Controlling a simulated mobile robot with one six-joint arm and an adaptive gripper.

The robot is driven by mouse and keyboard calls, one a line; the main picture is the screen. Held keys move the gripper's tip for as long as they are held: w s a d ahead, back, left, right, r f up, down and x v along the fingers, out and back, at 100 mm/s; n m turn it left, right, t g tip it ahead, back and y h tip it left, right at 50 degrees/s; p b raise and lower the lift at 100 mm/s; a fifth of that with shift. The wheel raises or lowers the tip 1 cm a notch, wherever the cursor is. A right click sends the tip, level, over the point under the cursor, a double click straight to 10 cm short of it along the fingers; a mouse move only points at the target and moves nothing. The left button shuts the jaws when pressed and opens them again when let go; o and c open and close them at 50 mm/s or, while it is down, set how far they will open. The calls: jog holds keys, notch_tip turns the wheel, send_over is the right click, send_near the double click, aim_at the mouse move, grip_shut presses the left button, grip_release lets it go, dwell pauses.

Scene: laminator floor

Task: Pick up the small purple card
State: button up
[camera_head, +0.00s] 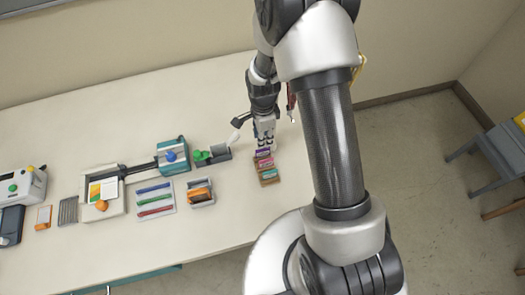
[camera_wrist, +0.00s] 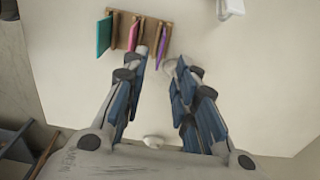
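The small purple card (camera_wrist: 162,46) stands on edge at the right end of a brown slatted rack in the wrist view. In the head view the purple card (camera_head: 262,153) is at the rack's far end, just below my gripper (camera_head: 265,143). My gripper (camera_wrist: 161,60) is open, its two fingers apart. The purple card's upright face lies between the fingertips in the picture, nearer the right one. A purple strip also shows along the right finger. I cannot tell whether either finger touches the card.
The rack (camera_wrist: 123,38) also holds a pink card (camera_wrist: 133,33) and a teal card (camera_wrist: 104,36). On the white table (camera_head: 225,222), a grey tray (camera_head: 220,153), an orange-topped item (camera_head: 200,193) and colored pens (camera_head: 154,199) lie left of the rack. Table nearer the camera is clear.

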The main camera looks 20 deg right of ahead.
aim_at(263, 154)
notch_tip(263, 154, down, 9)
jog(key=shift+r+b, duration=0.15)
jog(key=shift+b, duration=0.3)
jog(key=shift+c, duration=0.4)
grip_shut()
